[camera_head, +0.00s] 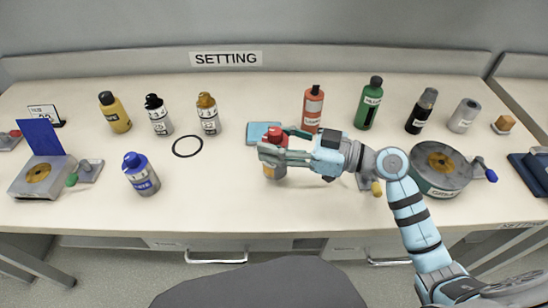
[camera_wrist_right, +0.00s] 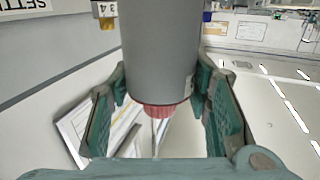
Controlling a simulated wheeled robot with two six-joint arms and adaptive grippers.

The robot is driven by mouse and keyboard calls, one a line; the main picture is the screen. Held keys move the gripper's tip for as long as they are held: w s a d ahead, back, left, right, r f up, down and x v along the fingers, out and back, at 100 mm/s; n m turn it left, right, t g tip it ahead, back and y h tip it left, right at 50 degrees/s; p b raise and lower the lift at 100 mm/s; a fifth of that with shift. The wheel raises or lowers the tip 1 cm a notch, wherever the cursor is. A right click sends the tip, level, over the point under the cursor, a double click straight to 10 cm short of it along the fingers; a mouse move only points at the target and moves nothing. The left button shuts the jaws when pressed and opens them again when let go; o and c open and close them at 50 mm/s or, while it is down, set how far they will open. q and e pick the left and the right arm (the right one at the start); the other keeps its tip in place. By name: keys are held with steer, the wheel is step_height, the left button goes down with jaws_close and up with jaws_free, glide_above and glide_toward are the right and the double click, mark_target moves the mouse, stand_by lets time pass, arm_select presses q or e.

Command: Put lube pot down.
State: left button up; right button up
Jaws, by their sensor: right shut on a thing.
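My right gripper (camera_head: 270,152) reaches in from the right and is shut on a pot with a red top (camera_head: 277,136), which I take for the lube pot. Below the fingers its lower body (camera_head: 274,172) shows; the gripper hides its middle. I cannot tell whether its base touches the table. In the right wrist view the pot's grey body (camera_wrist_right: 160,60) stands between the two teal fingers (camera_wrist_right: 162,105), with a red collar and a thin pale tip. A light blue pad (camera_head: 258,132) lies just behind the pot. My left gripper is not in view.
On the table (camera_head: 225,215), a blue-capped bottle (camera_head: 141,176) and a black ring (camera_head: 187,146) are to the left. Several bottles stand along the back, including a red one (camera_head: 312,108). A round grease tin (camera_head: 440,172) is right. The front left-centre is clear.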

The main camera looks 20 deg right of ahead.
steer(key=shift+f+b, duration=0.4)
steer(key=shift+f, duration=1.6)
steer(key=shift+f, duration=0.1)
steer(key=o, duration=1.3)
steer(key=shift+r, duration=0.2)
steer(key=b+v, duration=0.1)
steer(key=v, duration=0.6)
steer(key=shift+f, duration=0.25)
steer(key=shift+s+d+r, duration=0.15)
steer(key=shift+d, duration=0.1)
